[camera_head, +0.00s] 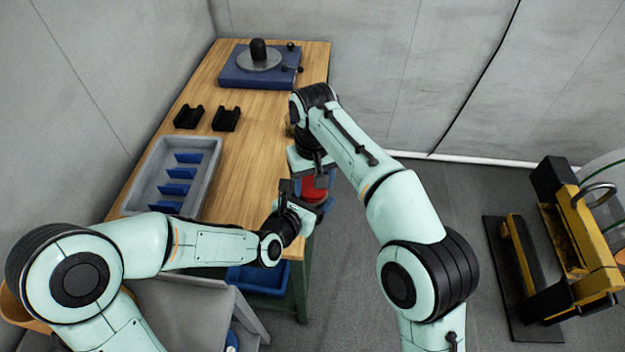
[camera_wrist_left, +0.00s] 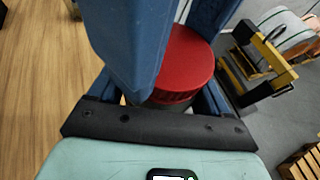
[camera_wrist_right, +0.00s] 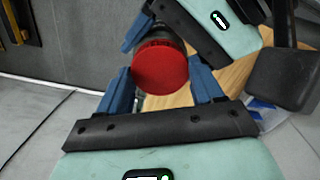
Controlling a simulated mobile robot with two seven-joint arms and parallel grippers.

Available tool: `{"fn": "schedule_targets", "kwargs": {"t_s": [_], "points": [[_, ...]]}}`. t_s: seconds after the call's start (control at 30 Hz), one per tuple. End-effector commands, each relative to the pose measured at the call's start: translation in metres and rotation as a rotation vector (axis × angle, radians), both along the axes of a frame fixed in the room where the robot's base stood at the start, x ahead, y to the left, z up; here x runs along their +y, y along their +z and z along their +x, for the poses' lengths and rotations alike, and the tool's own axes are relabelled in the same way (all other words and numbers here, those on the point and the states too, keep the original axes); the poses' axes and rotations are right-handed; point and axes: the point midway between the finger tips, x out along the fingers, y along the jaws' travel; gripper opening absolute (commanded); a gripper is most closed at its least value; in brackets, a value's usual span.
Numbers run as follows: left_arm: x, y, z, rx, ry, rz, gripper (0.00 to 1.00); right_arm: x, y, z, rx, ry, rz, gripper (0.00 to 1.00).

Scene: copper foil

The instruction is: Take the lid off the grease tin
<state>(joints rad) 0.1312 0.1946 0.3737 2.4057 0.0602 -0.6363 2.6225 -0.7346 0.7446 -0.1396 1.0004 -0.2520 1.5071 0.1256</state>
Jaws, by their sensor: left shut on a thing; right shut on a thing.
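The grease tin's red lid (camera_head: 314,188) shows between my two grippers, out past the table's right edge. In the left wrist view the lid (camera_wrist_left: 188,62) sits over a darker tin body (camera_wrist_left: 172,102), mostly hidden by a blue finger. My left gripper (camera_head: 298,196) is shut on the tin body. My right gripper (camera_head: 317,175) is shut on the lid; in the right wrist view its blue fingers flank the round red lid (camera_wrist_right: 160,68). The dark tin body (camera_wrist_right: 155,34) lies behind the lid there. I cannot tell whether there is any gap between lid and tin.
The wooden table (camera_head: 250,170) bears a grey tray (camera_head: 209,182) with blue dividers, two black holders (camera_head: 226,119) and a blue fixture (camera_head: 233,72) with a round plate. A blue bin (camera_head: 258,279) is below. A yellow-black machine (camera_head: 575,240) stands on the floor at right.

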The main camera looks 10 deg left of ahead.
Motion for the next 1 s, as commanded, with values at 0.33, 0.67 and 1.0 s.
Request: {"fn": "schedule_targets", "kwargs": {"t_s": [0.33,0.67,1.0], "points": [[0.001,0.001,0.001,-0.004,0.003,0.0,0.0,0.0,0.0,0.0,0.002,-0.004,0.0,0.92],[-0.001,0.002,0.001,-0.005,-0.003,-0.001,0.0,0.003,0.0,-0.002,0.005,0.001,0.004,0.92],[-0.002,0.002,0.001,-0.005,-0.005,-0.001,0.0,0.005,0.011,-0.003,0.003,0.004,0.009,0.92]]}}
